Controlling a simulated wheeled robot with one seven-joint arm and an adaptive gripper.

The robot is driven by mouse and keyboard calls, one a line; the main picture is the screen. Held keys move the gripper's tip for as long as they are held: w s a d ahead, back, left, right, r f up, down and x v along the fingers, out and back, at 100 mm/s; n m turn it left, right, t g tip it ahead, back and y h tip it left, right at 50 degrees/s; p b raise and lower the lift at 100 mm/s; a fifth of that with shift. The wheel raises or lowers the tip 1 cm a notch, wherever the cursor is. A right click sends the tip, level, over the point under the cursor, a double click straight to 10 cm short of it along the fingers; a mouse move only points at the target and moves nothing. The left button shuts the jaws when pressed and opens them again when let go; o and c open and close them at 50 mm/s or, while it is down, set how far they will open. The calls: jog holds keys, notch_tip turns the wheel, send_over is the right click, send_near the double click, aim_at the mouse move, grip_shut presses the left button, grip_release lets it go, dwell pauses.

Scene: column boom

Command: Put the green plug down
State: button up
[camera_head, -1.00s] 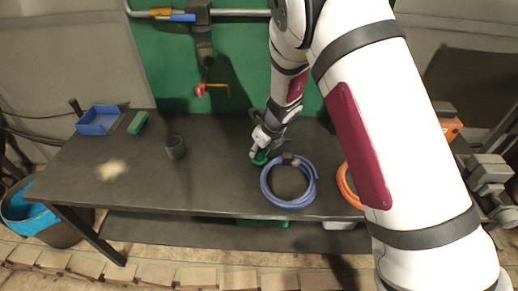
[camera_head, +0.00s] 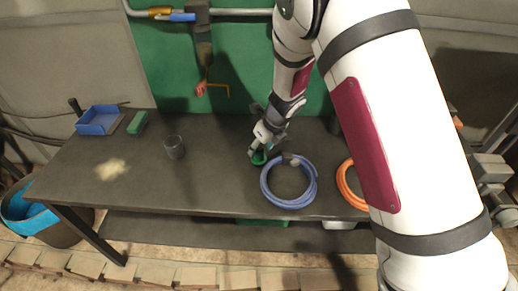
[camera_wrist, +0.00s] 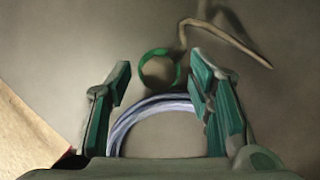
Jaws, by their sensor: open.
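The green plug (camera_head: 258,158) is on the dark bench top, just left of the blue hose coil. In the wrist view it shows as a green ring (camera_wrist: 147,79) between and beyond my fingertips, with space on both sides. My gripper (camera_head: 255,148) is just above the plug in the head view. In the wrist view my gripper (camera_wrist: 160,80) is open, its two green-padded fingers apart with nothing clamped. The head view is too small to show the gap between fingers and plug.
The blue hose coil (camera_head: 265,186) lies right of the plug, with an orange hose (camera_head: 346,185) farther right. A grey cup (camera_head: 174,148), green block (camera_head: 138,123) and blue tray (camera_head: 97,121) stand left. A tan bent strip (camera_wrist: 222,33) lies near the plug. Bench between cup and plug is clear.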

jog(key=v, duration=1)
jog(key=shift+r, duration=0.1)
jog(key=s+d+r+n+y, duration=0.1)
jog(key=s+d+r+n, duration=0.2)
jog(key=s+r+n, duration=0.4)
jog(key=s+d+r+n, duration=0.3)
jog(key=s+r+n, duration=0.25)
jog(key=r, duration=0.45)
jog(key=s+d+r+n+t+h, duration=0.1)
jog(key=s+d+r+n+h, duration=0.1)
jog(key=s+d+n, duration=0.3)
jog(key=s+d+r+n+t+h, duration=0.1)
jog(key=s+d+n, duration=0.4)
jog(key=s+n, duration=0.5)
notch_tip(320, 180, up, 2)
jog(key=shift+s+d+r+h, duration=0.15)
jog(key=shift+s+d+h, duration=0.15)
jog(key=shift+s+h, duration=0.6)
